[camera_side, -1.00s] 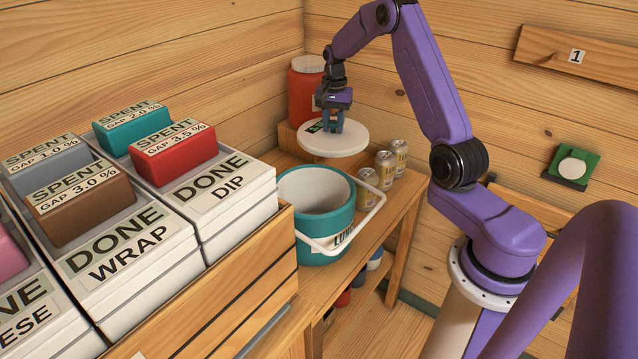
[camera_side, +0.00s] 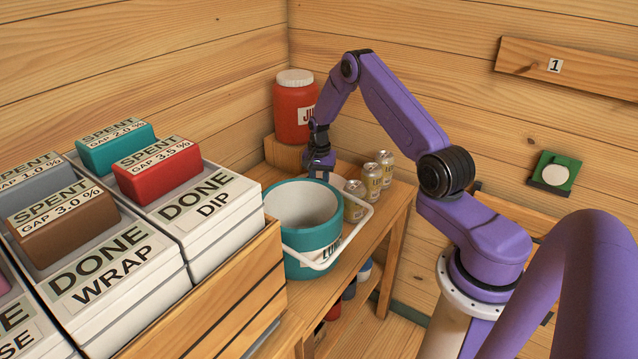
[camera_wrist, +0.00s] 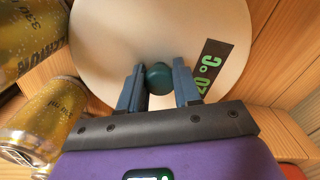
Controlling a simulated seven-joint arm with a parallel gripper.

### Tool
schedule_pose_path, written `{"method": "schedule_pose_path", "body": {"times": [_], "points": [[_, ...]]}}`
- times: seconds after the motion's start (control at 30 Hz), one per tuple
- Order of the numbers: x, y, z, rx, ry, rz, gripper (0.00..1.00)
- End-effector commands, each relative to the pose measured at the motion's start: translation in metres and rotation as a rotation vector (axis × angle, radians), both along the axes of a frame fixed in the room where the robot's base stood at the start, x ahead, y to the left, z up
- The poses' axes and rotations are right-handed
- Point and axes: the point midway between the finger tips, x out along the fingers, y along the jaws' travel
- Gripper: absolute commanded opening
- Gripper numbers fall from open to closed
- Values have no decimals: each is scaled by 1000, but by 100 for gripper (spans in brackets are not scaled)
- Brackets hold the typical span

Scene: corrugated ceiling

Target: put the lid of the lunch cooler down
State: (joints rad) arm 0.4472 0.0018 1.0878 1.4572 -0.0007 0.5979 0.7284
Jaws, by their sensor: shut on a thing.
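The lid (camera_wrist: 110,45) is a cream-white disc with a dark teal knob (camera_wrist: 159,79) and a dark label with green figures. My gripper (camera_side: 319,174) is shut on the knob, one finger on each side, as the wrist view (camera_wrist: 160,88) shows. In the side view the lid is low behind the cooler, and only a pale sliver (camera_side: 338,181) shows between the cooler and the cans. I cannot tell whether its underside touches the wooden bench. The lunch cooler (camera_side: 302,258) is a teal tub, open and pale inside, with its white handle (camera_side: 352,236) swung to the right.
Several gold cans (camera_side: 372,180) stand in a row right of the lid; they are close beside it in the wrist view (camera_wrist: 47,120). A red jug (camera_side: 293,110) with a white cap stands behind. A wooden crate with white boxes (camera_side: 222,205) fills the left.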

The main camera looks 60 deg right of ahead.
Motion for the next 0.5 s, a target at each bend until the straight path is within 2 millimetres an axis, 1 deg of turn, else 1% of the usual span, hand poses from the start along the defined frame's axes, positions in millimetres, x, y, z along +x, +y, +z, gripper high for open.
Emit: {"method": "schedule_pose_path", "body": {"times": [0.07,0.47,0.5], "points": [[0,0,-4,-1,-1,0,0],[0,0,-8,-1,-1,1,0],[0,0,-7,-1,-1,1,46]]}}
